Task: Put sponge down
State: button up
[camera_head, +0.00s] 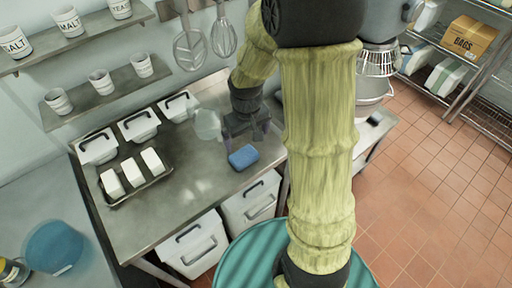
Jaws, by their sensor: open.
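A blue sponge (243,157) lies on the steel counter (190,205), near its front edge. My gripper (250,132) is just behind and above the sponge. It is open, and its fingers look dark and partly see-through against the counter. The sponge shows whole and apart from the fingers in the picture. Whether a fingertip touches it on the far side I cannot tell.
A dark tray (137,186) with white blocks stands at the counter's left. Several white lidded bins (140,126) stand behind it. A pale translucent round item (207,124) is left of my gripper. A mixer (375,75) is at right. Bare counter lies left of the sponge.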

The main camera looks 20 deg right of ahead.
jog(key=s+r+m+t, duration=0.1)
jog(key=s+r, duration=0.3)
jog(key=s, duration=0.5)
jog(key=shift+s+m+t, duration=0.2)
jog(key=shift+m+t, duration=0.1)
jog(key=shift+m, duration=0.4)
jog(key=shift+r, duration=0.1)
jog(key=n+g, duration=0.3)
jog(key=n, duration=0.1)
send_over(244, 155)
notch_tip(244, 155, down, 15)
jog(key=shift+w+a+f, duration=0.1)
jog(key=shift+a, duration=0.05)
dwell(0.6)
jog(key=shift+f+p, duration=1)
jog(key=shift+f, duration=1.55)
